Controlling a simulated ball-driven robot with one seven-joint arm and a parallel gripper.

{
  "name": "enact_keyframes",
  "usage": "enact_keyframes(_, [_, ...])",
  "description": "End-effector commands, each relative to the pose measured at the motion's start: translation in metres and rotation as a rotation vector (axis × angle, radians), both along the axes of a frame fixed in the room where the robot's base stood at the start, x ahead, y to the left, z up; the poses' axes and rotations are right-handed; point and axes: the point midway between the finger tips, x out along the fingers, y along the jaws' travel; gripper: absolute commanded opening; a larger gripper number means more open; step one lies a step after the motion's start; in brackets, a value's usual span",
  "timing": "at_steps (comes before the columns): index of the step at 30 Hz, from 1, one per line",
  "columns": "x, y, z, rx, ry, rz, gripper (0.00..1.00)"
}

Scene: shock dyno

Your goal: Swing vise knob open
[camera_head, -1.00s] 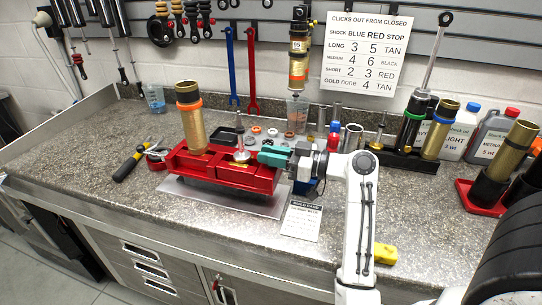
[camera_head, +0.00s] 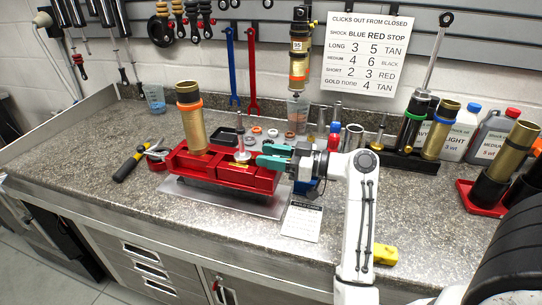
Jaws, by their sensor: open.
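The red vise (camera_head: 222,174) stands on a grey plate on the bench. A gold cylinder with an orange band (camera_head: 193,120) stands upright at its left end. My gripper (camera_head: 261,157) has teal fingers and reaches in from the right, just above the vise. Its fingertips are beside the knob; I cannot tell whether they touch it. The jaws are open, and nothing shows held between them.
A printed card (camera_head: 301,221) lies right of the vise, and a yellow block (camera_head: 385,254) near the front edge. Small rings and bottles stand behind. A red tray (camera_head: 482,199) with cylinders is at right. The front left bench is clear.

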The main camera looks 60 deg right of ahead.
Motion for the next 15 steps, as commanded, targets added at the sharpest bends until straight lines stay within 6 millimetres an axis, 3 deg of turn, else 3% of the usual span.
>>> enact_keyframes(5, [-0.01, -0.003, -0.001, -0.001, -0.001, -0.004, 0.43])
enact_keyframes(15, [-0.071, -0.013, -0.002, -0.001, 0.0, -0.006, 0.43])
